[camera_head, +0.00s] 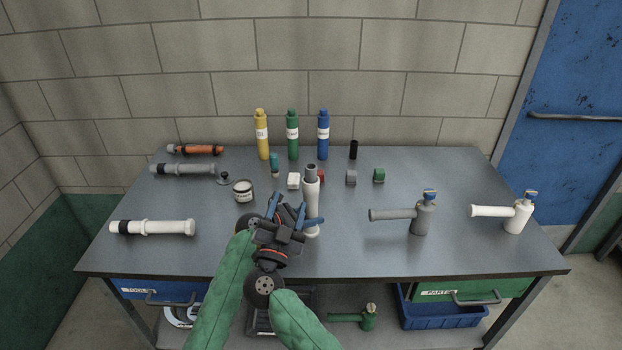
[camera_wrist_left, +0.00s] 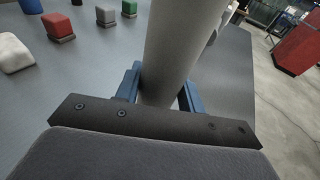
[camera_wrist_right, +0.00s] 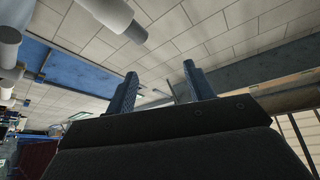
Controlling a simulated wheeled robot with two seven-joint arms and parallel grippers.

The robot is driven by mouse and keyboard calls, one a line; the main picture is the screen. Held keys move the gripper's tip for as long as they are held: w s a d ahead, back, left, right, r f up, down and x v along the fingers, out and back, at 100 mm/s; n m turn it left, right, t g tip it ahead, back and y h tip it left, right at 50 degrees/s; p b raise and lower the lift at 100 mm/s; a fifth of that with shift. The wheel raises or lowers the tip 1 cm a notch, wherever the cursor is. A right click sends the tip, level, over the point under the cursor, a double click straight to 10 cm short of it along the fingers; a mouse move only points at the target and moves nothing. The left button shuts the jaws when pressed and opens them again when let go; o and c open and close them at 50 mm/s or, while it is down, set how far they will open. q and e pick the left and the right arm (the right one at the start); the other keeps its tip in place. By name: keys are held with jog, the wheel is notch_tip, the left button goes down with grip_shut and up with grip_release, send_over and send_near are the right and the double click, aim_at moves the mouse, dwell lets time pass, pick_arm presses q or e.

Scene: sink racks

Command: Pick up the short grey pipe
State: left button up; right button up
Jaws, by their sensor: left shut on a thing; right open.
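A white pipe (camera_head: 312,205) stands upright near the middle of the table, with a short grey pipe end (camera_head: 311,171) showing at its top. My left gripper (camera_head: 312,222) is shut around the lower part of this white pipe; its blue fingers also flank the pipe (camera_wrist_left: 178,45) in the left wrist view. My right gripper (camera_head: 286,209) is open and empty just left of the pipe, fingers pointing up and away. In the right wrist view its fingers (camera_wrist_right: 160,90) have nothing between them. A longer grey pipe (camera_head: 183,170) with dark rings lies at the back left.
A white pipe (camera_head: 152,228) lies at front left, an orange one (camera_head: 196,149) behind. A tin (camera_head: 243,190), small blocks (camera_head: 351,178) and bottles (camera_head: 292,135) stand mid-table and behind. Grey (camera_head: 421,218) and white (camera_head: 518,218) fittings stand right. The front right edge is clear.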

aim_at(308, 175)
jog(key=w+d+g+h, duration=0.1)
jog(key=w+g, duration=0.1)
jog(key=w, duration=0.1)
jog(key=w+d+r+n+g+h, duration=0.1)
jog(key=w+g, duration=0.1)
jog(key=w+d+n+g+h, duration=0.1)
jog(key=w+g, duration=0.1)
jog(key=w, duration=0.1)
jog(key=shift+w+d+r, duration=0.15)
jog(key=shift+w+d, duration=0.2)
jog(key=shift+a+f+x, duration=0.15)
jog(key=shift+x, duration=1.15)
jog(key=shift+a+f+x, duration=0.1)
jog(key=shift+a+x, duration=0.05)
jog(key=shift+x, duration=1.1)
jog(key=shift+w, duration=0.15)
jog(key=c, duration=1)
